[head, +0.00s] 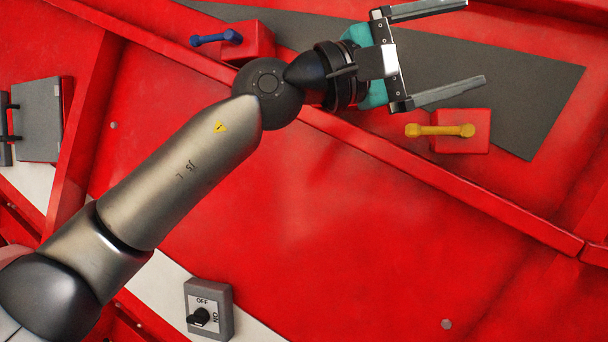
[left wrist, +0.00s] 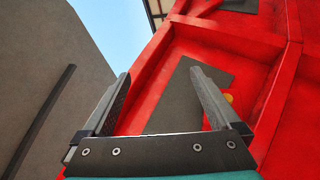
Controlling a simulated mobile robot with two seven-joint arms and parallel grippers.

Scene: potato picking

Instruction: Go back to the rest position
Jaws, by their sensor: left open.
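My left arm comes in from the lower left of the head view and reaches to the upper right. My left gripper (head: 478,44) is open, with its two fingers spread wide and nothing between them. It is in front of a dark grey panel on the red machine wall. In the left wrist view the same open gripper (left wrist: 162,85) shows its two fingers apart and empty. My right gripper is in neither view.
A yellow handle (head: 440,131) on a red block is just below the gripper. A blue handle (head: 216,38) is at the upper left. An OFF/ON switch box (head: 208,309) is at the bottom. A grey box (head: 38,119) is at the far left. A red beam (head: 430,187) runs diagonally.

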